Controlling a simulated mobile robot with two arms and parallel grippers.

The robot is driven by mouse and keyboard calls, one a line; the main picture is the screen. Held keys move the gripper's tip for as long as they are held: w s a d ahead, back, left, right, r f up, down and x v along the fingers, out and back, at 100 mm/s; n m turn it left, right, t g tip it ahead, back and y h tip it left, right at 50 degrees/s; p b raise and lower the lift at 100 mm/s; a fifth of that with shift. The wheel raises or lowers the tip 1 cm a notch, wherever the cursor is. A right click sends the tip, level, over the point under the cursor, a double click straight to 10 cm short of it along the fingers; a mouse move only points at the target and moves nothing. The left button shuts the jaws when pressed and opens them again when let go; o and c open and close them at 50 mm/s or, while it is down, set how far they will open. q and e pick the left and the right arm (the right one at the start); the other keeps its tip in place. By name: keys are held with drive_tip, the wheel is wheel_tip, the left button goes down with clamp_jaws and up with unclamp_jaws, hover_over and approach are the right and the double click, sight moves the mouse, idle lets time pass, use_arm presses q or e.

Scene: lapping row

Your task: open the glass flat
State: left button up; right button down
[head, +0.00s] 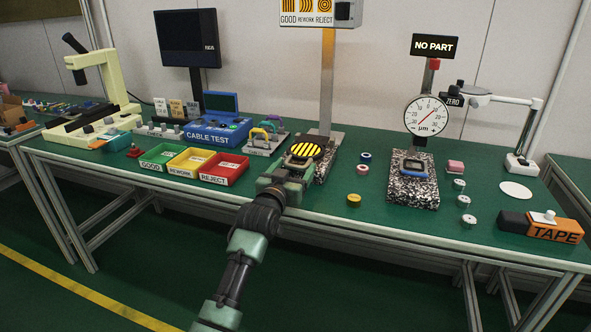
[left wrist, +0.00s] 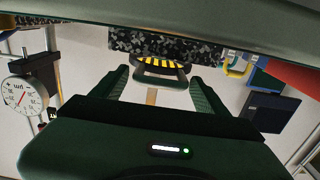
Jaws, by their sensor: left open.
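The glass flat (head: 304,150) is a round disc with yellow and black stripes in a dark rim. It lies over a speckled granite base (head: 326,165) at the foot of the light post, and looks closed. My left gripper (head: 291,177) is open just in front of the flat and hides part of its near edge. In the left wrist view the flat (left wrist: 161,63) shows between and beyond the two open fingers (left wrist: 160,80), with a dark curved rim on it. I cannot tell whether the fingers touch it. My right gripper is not in view.
Green, yellow and red trays (head: 223,171) stand left of my gripper. A dial gauge (head: 426,115) on a granite stand is to the right, with small round pieces (head: 354,200) around it. An orange tape box (head: 541,227) is at the right. The table's front edge is mostly clear.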

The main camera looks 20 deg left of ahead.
use_arm(q)
drive_tip(key=shift+w, duration=0.45)
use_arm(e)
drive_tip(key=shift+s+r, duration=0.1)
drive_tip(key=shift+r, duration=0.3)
use_arm(q)
clamp_jaws()
drive_tip(key=shift+r, duration=0.1)
